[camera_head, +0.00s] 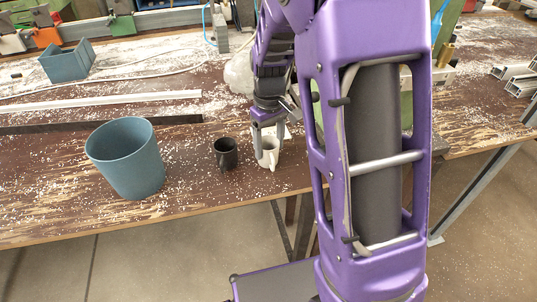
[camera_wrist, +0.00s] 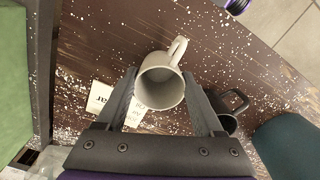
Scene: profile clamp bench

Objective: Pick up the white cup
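The white cup (camera_head: 268,158) stands upright on the brown bench near its front edge. In the wrist view the white cup (camera_wrist: 161,92) shows its open mouth, with its handle pointing up and right. My gripper (camera_head: 269,138) is down at the cup from above. Its fingers (camera_wrist: 160,74) are apart, one on each side of the cup. A very small gap seems to show beside the cup wall, but contact is hard to tell. The cup looks still on the bench.
A black cup (camera_head: 225,153) stands close to the left, also in the wrist view (camera_wrist: 232,104). A teal bin (camera_head: 126,158) is farther left. A paper label (camera_wrist: 122,108) lies beside the white cup. A blue-grey box (camera_head: 67,62) and metal strips lie behind.

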